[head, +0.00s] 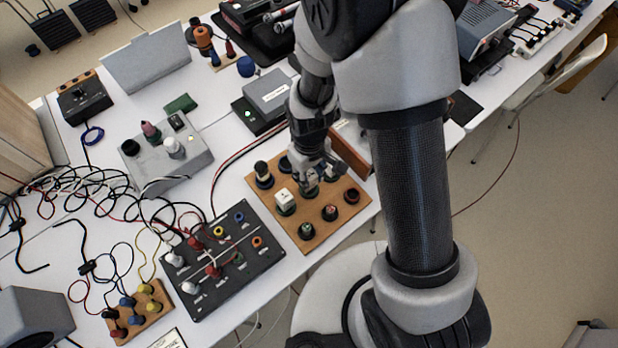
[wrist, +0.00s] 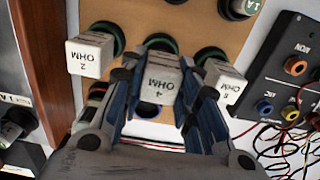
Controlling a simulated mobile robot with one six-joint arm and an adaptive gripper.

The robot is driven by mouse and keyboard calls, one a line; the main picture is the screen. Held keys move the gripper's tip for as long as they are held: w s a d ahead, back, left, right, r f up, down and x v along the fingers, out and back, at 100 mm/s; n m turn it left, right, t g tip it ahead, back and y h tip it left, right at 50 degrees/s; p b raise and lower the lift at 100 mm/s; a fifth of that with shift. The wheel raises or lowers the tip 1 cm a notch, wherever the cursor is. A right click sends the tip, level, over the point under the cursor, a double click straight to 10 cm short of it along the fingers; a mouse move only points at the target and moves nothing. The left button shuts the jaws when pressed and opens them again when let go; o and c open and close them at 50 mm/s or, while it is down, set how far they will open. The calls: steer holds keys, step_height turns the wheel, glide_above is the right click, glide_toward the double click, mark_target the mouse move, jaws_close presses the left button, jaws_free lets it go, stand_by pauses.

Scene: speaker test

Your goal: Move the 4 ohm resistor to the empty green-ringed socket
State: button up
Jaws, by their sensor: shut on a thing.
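The 4 ohm resistor (wrist: 162,78), a white block, is between the fingers of my gripper (wrist: 158,100), which are shut on it. It stands in front of a middle green ring (wrist: 160,43); whether it is seated or just lifted is unclear. The 2 ohm block (wrist: 88,55) is on its left and the 8 ohm block (wrist: 222,80) on its right, each at a green ring. In the head view my gripper (head: 312,180) is over the wooden board (head: 262,205) and hides the held block.
A white block (head: 284,196) and a black-topped plug (head: 263,172) stand close left of my gripper. The black terminal panel (head: 225,265) and many loose cables (head: 75,190) lie left of the board. A brown upright piece (head: 348,155) stands behind it.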

steer(key=shift+f, duration=0.8)
steer(key=shift+f, duration=0.1)
steer(key=shift+f+b, duration=0.3)
steer(key=shift+b, duration=0.15)
steer(key=o, duration=1.1)
steer(key=shift+r, duration=0.15)
